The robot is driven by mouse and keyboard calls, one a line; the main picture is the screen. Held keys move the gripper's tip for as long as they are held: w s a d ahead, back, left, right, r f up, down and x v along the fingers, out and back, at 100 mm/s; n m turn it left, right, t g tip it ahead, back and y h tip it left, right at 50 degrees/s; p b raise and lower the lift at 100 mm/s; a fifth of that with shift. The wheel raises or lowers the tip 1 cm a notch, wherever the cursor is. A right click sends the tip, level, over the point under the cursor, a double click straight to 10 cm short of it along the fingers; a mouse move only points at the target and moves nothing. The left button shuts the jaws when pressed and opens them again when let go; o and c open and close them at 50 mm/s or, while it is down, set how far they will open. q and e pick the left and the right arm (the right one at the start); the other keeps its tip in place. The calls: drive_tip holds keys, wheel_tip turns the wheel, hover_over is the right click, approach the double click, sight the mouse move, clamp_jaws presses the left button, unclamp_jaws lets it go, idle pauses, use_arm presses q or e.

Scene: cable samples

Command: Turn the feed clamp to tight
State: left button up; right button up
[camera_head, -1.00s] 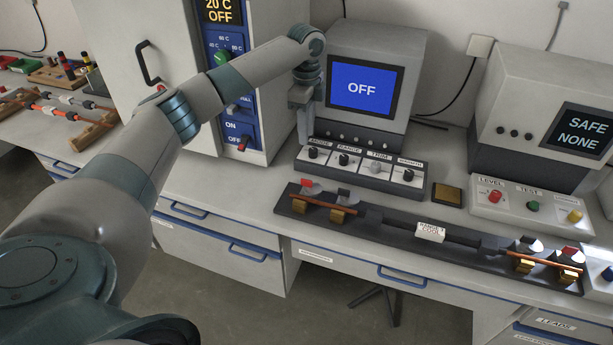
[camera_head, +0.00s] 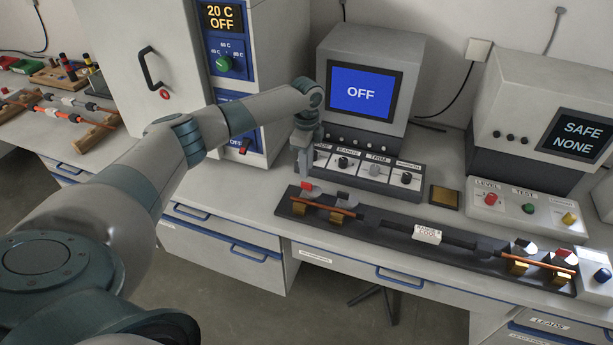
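A dark fixture board (camera_head: 388,237) lies along the bench front, holding a black cable with copper ends and a white tag (camera_head: 427,233). At its left end are brass blocks, a red-marked clamp piece (camera_head: 307,188) and a grey one (camera_head: 345,199). At its right end are similar clamps, one red-marked (camera_head: 563,252). No readable label shows which is the feed clamp. My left gripper (camera_head: 303,172) points down at the left end of the knob box, above and behind the left clamps, seemingly apart from them. Its fingers are small and partly hidden, so their opening is unclear. My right gripper is out of view.
The knob box (camera_head: 368,172) stands just behind the board, before a monitor (camera_head: 362,92) reading OFF. A tall oven cabinet (camera_head: 273,75) is at left. A button box (camera_head: 527,209) and a SAFE NONE display (camera_head: 582,138) are at right. A brass plate (camera_head: 445,196) lies between.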

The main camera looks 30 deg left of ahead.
sight(307, 183)
use_arm(q)
wheel_tip(307, 183, down, 6)
drive_tip(key=shift+f+p, duration=0.25)
drive_tip(key=shift+p, duration=0.45)
clamp_jaws()
